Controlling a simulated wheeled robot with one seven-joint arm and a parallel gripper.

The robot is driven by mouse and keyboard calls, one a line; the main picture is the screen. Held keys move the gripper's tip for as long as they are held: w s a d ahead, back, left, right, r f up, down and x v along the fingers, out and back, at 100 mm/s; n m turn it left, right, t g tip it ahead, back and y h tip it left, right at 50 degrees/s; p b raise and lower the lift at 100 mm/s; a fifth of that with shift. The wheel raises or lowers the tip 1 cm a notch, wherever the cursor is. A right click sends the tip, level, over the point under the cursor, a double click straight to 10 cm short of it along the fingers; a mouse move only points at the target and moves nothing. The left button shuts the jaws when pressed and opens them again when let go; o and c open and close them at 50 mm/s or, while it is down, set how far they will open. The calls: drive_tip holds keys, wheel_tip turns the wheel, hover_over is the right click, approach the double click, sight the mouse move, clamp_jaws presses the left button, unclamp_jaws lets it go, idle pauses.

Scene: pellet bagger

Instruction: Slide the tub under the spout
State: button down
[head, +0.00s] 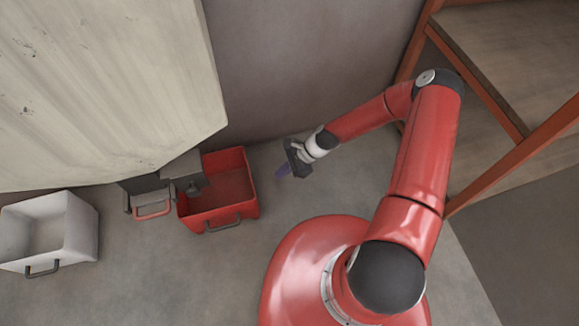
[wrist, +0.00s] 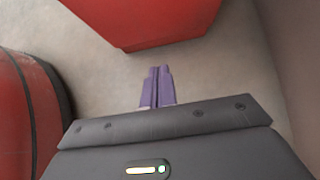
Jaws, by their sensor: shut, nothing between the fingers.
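A red open tub (head: 238,208) with a dark handle on its front wall stands on the floor near the back wall, below the machine's edge. It looks empty where I can see inside. The small dark spout (head: 193,188) overlaps the tub's left part in the head view; I cannot tell its exact height. My gripper (head: 282,172) is low, to the right of the tub and apart from it. In the wrist view my purple fingers (wrist: 157,72) are together and empty, pointing toward the tub's red wall (wrist: 145,20) with bare floor between.
A pale hopper body (head: 100,90) overhangs the upper left. A dark box with a red-handled part (head: 152,208) sits left of the tub. A white tub (head: 80,228) stands farther left. An orange-framed rack (head: 490,100) is at right. Floor in front is clear.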

drive_tip(key=a+f, duration=0.1)
drive_tip(key=a, duration=0.1)
drive_tip(key=s+a+f, duration=0.1)
drive_tip(key=a, duration=0.1)
drive_tip(key=a+f, duration=0.1)
drive_tip(key=a, duration=0.1)
drive_tip(key=shift+s+f, duration=0.2)
drive_tip(key=shift+s+a, duration=0.15)
drive_tip(key=shift+a, duration=0.4)
